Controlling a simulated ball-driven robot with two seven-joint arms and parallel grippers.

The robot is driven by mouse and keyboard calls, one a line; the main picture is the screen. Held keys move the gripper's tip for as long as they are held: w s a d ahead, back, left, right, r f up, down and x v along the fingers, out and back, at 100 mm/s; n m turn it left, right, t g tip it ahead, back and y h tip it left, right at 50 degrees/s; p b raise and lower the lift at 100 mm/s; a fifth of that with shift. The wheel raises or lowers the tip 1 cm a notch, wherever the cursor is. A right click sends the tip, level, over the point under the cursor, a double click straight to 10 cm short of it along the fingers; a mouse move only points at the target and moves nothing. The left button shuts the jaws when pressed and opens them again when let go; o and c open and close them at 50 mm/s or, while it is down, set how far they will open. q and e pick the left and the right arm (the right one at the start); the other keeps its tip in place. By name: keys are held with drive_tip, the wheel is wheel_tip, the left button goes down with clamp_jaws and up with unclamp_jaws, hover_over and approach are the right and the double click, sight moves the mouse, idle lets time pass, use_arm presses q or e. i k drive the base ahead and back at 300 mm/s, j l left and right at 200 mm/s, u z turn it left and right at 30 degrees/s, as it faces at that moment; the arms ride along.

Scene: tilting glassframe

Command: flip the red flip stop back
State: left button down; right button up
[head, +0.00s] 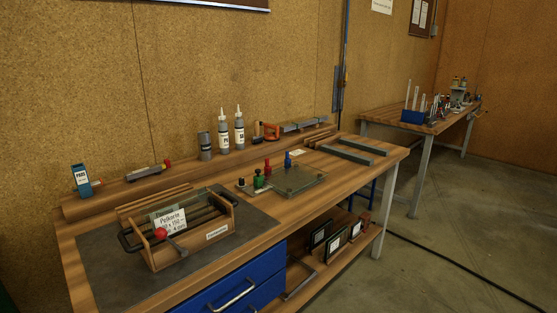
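A small red upright piece (267,166), which looks like the red flip stop, stands at the back left edge of a flat glass-topped plate (300,181) in the middle of the bench. A green piece (258,181) stands to its front left and a blue piece (288,160) to its right. How the red piece is hinged is too small to tell. A wooden frame box (190,250) with dark handles stands on a dark mat at the left. A red ball knob (160,234) on a lever is at its front. Neither of my grippers is in view.
The wooden bench (330,172) has blue drawers (235,293) below. Grey bars (345,154) lie at the right. A second table (440,121) stands further back.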

sight(267, 168)
drive_tip(key=i+l, duration=0.2)
drive_tip(key=l, duration=0.2)
drive_tip(key=i+l+u, duration=0.1)
drive_tip(key=i+l, duration=0.15)
drive_tip(key=l, duration=0.15)
drive_tip(key=i+l, duration=0.2)
drive_tip(key=l, duration=0.2)
drive_tip(key=i+l+u, duration=0.1)
drive_tip(key=l, duration=0.35)
drive_tip(key=i+l, duration=0.3)
drive_tip(key=l, duration=0.15)
drive_tip(key=i+l+u, duration=0.1)
drive_tip(key=l, duration=0.3)
drive_tip(key=i+l, duration=0.3)
drive_tip(key=l, duration=0.15)
drive_tip(key=i+l+u, duration=0.1)
drive_tip(key=l, duration=0.35)
drive_tip(key=i, duration=0.05)
